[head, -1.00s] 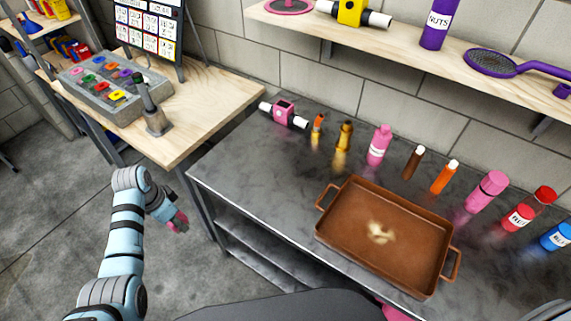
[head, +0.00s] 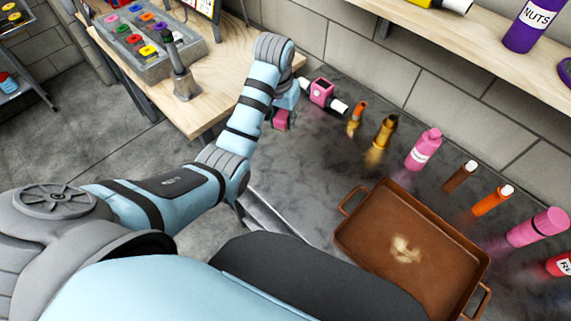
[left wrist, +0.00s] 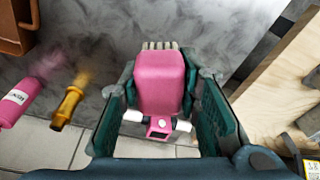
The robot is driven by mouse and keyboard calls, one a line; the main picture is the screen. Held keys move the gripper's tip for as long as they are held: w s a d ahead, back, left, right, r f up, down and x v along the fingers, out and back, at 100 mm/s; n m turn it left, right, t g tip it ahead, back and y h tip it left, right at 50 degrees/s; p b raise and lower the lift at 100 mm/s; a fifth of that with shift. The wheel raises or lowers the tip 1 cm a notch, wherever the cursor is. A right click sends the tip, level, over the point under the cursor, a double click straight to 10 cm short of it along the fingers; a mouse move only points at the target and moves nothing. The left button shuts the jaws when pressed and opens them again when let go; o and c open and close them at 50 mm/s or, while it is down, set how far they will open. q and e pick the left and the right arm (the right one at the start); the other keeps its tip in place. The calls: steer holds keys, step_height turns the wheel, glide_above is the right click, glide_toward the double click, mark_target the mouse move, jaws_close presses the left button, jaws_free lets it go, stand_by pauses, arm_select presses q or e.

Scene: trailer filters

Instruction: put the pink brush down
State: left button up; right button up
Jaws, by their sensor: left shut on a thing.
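My left gripper (head: 287,102) is shut on the pink brush (head: 281,120), over the left end of the dark metal table (head: 330,145). In the left wrist view the pink brush (left wrist: 160,82) sits between the two dark green fingers. Its pale bristles point away from the gripper, toward the top of that view. I cannot tell whether the bristles touch the table. My right gripper is not in view.
A pink device with white ends (head: 322,92) lies just beyond the brush. An orange bottle (head: 355,117), a golden bottle (head: 382,135) and a pink bottle (head: 424,149) stand rightward. A brown tray (head: 365,255) lies in front. A wooden table (head: 225,75) adjoins at left.

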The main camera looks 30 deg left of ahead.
mark_target(284, 165)
arm_select(q)
step_height(284, 165, down, 19)
steer(key=b, duration=0.3)
steer(key=shift+f+b, duration=0.2)
steer(key=shift+b, duration=0.15)
steer(key=shift+f, duration=0.1)
steer(key=o, duration=1.1)
step_height(284, 165, up, 12)
steer(key=s+p, duration=0.1)
steer(key=p, duration=0.2)
steer(key=shift+s+p, duration=0.4)
steer(key=shift+d, duration=0.1)
